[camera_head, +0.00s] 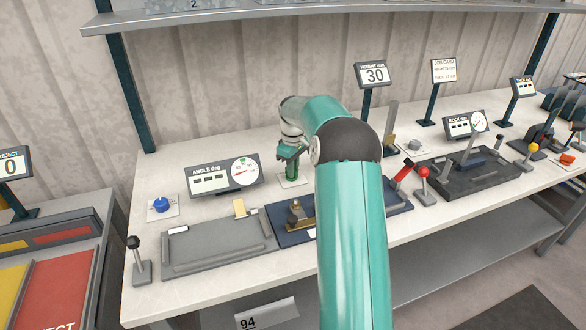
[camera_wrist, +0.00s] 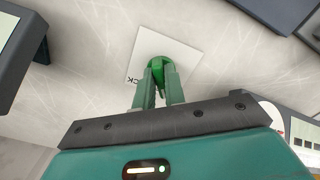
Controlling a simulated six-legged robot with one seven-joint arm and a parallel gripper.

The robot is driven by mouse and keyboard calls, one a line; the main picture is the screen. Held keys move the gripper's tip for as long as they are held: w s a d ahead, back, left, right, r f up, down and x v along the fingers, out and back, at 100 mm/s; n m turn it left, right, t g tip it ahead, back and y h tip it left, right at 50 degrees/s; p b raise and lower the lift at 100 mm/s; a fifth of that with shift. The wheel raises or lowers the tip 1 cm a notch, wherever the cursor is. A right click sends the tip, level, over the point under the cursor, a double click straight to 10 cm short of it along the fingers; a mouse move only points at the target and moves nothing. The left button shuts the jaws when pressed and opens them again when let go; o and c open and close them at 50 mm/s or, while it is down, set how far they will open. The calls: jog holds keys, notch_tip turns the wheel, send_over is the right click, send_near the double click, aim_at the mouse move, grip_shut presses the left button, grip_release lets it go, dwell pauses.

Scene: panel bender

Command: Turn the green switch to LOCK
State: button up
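The green switch (camera_wrist: 158,63) is a round knob on a white plate (camera_wrist: 187,55), seen from above in the wrist view. The letters "CK" show on the plate to the left of the knob; the rest of the label is hidden. My gripper (camera_wrist: 160,76) reaches down to the knob, with one finger on each side of its raised grip and no clear gap there. In the head view my gripper (camera_head: 291,174) points down over the same white plate (camera_head: 293,183), and its fingers mostly hide the knob.
The angle display (camera_head: 223,176) stands close to the left of my gripper. A blue knob (camera_head: 161,204) and a black-knobbed lever (camera_head: 136,256) are farther left. A brass-coloured block on a blue base (camera_head: 293,238) lies in front. The height display (camera_head: 374,75) stands behind to the right.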

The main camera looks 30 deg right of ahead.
grip_shut()
jog(key=shift+m, duration=0.4)
jog(key=m, duration=0.6)
jog(key=shift+a, duration=0.2)
jog(key=m, duration=0.4)
jog(key=shift+w+r, duration=0.1)
jog(key=shift+m, duration=1.6)
jog(key=o, duration=0.6)
grip_release()
jog(key=shift+c, duration=0.2)
